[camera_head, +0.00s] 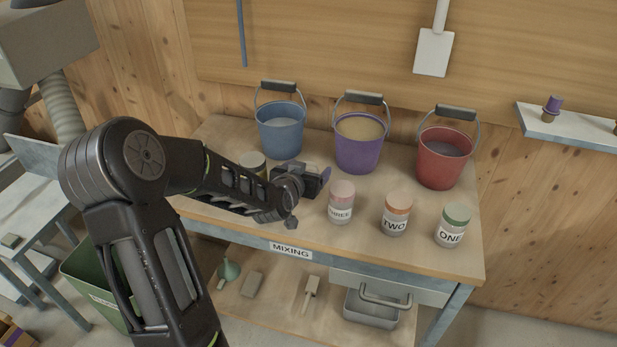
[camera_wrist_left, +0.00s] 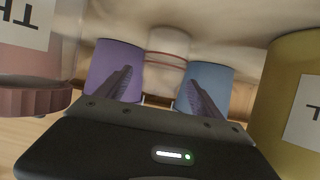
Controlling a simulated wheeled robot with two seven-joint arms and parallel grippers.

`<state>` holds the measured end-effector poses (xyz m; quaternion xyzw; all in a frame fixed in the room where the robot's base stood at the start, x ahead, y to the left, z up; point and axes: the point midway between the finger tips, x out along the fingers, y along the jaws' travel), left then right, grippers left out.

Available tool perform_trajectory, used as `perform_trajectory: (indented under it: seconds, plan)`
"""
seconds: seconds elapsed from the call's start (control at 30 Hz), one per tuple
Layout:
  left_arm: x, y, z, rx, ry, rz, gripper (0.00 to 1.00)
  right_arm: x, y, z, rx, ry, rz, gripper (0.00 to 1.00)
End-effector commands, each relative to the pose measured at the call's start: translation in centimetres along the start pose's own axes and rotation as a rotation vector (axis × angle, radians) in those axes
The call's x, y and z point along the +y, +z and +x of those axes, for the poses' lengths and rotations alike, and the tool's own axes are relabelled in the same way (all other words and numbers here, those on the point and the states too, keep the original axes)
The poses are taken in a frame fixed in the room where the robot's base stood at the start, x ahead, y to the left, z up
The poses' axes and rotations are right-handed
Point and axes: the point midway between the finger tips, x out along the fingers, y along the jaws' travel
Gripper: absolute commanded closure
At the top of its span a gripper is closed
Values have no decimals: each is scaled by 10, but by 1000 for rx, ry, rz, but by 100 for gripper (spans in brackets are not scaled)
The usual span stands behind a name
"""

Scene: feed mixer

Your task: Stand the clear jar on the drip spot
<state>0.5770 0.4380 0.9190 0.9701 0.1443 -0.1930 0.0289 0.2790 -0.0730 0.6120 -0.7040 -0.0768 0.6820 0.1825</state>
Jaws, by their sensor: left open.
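My left gripper (camera_head: 314,180) is open, low over the bench between the yellow jar and jar THREE. In the left wrist view, which is upside down, a clear jar (camera_wrist_left: 167,45) with a thin red band appears ahead, between the two dark fingers (camera_wrist_left: 160,95). It is apart from the palm; whether the fingers touch it I cannot tell. In the head view the gripper mostly hides this jar. I cannot make out the drip spot in either view. My right gripper is not in view.
Jars THREE (camera_head: 341,203), TWO (camera_head: 396,215) and ONE (camera_head: 453,226) stand right of the gripper. The yellow jar (camera_head: 253,161) is left, partly behind my arm. Blue (camera_head: 281,130), purple (camera_head: 358,146) and red (camera_head: 444,160) buckets stand behind. A small shelf (camera_head: 575,132) is at right.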

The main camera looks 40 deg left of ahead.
Motion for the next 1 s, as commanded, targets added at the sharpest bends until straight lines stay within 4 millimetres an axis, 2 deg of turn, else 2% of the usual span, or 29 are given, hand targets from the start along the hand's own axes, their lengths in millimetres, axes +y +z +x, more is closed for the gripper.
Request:
perform_trajectory:
  seconds: [0.6, 1.0]
  plan:
    - [0, 0, 1, 0, 0, 0, 23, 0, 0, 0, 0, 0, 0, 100]
    - [0, 0, 1, 0, 0, 0, 56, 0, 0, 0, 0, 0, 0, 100]
